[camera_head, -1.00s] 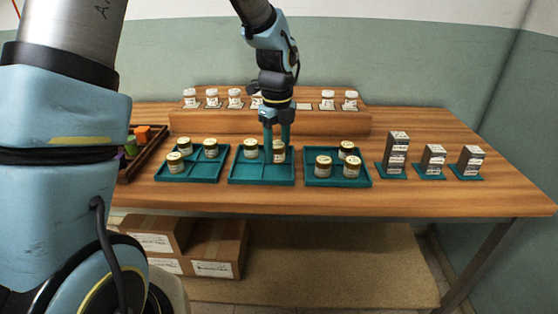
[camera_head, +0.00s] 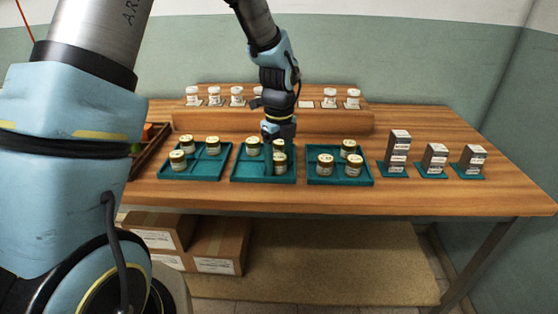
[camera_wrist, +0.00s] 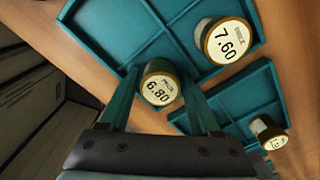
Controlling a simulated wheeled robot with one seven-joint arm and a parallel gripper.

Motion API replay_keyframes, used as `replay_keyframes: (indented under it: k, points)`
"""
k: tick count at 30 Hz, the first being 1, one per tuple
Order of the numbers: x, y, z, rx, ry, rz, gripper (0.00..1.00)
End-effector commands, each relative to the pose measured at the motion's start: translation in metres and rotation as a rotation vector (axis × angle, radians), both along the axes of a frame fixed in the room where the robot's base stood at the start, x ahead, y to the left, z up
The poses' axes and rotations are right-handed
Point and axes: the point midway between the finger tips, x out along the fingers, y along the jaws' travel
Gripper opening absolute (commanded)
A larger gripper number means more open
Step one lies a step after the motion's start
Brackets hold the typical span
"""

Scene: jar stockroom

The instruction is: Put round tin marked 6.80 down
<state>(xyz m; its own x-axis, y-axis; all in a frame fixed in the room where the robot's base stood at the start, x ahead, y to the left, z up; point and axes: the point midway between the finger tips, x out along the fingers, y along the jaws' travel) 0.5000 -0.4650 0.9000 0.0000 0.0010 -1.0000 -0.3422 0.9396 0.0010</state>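The round tin marked 6.80 (camera_wrist: 160,88) has a white lid face with a gold rim. It sits between the two fingertips of my gripper (camera_wrist: 160,95), which look closed on its sides in the wrist view. In the head view, my gripper (camera_head: 278,142) points down over the right side of the middle teal tray (camera_head: 262,181), and a tin shows low at the front right (camera_head: 279,165). I cannot tell whether its base touches the tray floor. A tin marked 7.60 (camera_wrist: 226,42) stands in a tray compartment near it in the wrist view.
Teal trays with similar tins stand left (camera_head: 195,178) and right (camera_head: 340,182). Another tin (camera_head: 252,147) is in the middle tray's back left. Grey boxes (camera_head: 398,155) stand at the right. A raised shelf with white-lidded jars (camera_head: 237,96) runs behind.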

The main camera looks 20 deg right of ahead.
Motion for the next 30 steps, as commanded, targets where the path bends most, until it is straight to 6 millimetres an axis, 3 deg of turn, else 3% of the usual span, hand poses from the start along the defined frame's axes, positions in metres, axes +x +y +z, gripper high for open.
replay_keyframes:
  k: [8, 21, 30]
  points:
    - [0.002, -0.001, 0.018, -0.004, -0.004, 0.001, 0.64]
    - [0.001, -0.001, 0.104, -0.003, -0.002, 0.001, 0.64]
    - [0.000, 0.000, 0.123, 0.000, 0.001, -0.001, 0.64]
